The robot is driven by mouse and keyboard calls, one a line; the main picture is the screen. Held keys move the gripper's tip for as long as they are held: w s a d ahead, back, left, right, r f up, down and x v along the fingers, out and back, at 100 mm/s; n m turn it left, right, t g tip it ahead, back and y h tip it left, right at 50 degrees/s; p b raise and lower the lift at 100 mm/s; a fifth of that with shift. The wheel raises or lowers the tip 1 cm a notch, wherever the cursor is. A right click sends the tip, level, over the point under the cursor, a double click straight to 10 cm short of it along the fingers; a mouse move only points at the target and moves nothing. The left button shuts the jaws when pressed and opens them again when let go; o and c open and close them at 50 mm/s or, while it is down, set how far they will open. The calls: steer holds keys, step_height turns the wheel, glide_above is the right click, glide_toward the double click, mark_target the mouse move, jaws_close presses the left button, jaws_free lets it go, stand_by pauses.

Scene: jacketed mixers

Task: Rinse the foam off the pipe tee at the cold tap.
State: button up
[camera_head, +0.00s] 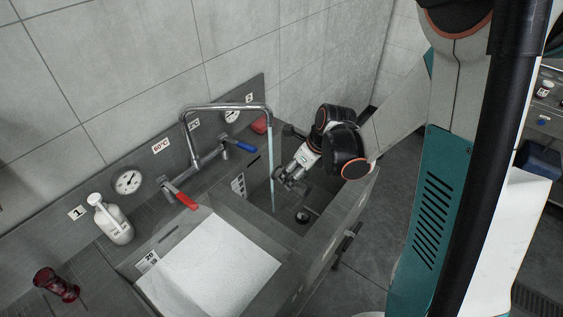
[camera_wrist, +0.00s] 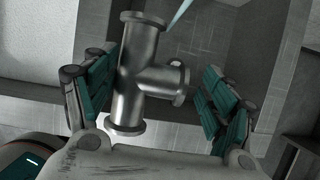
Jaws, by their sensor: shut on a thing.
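The pipe tee (camera_wrist: 146,75) is bare grey metal in the wrist view, between the teal finger pads of my gripper (camera_wrist: 155,88). I see no foam on its visible side; its far side is hidden. In the head view my gripper (camera_head: 287,178) is low over the right basin, beside a thin water stream (camera_head: 271,160) falling from the tap spout (camera_head: 228,107). The stream (camera_wrist: 181,14) also shows close to the tee in the wrist view; I cannot tell whether it touches. The tap has a blue lever (camera_head: 245,147) and a red lever (camera_head: 181,196).
The left basin (camera_head: 215,265) has a flat white surface inside. A white bottle (camera_head: 113,222) and a dark red object (camera_head: 57,285) stand on the left counter. A red item (camera_head: 260,124) lies at the back ledge. A dark drain (camera_head: 302,216) shows in the right basin.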

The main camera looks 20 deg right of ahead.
mark_target(300, 180)
steer(key=shift+s+d+r+p, duration=0.15)
steer(key=shift+s+r+p, duration=0.5)
steer(key=shift+s+r, duration=0.5)
steer(key=shift+s+d+r+p, duration=0.15)
steer(key=shift+s+r+p, duration=0.45)
steer(key=shift+s+r, duration=0.5)
steer(key=shift+s+f, duration=0.2)
steer(key=shift+f, duration=0.05)
steer(key=shift+f, duration=0.1)
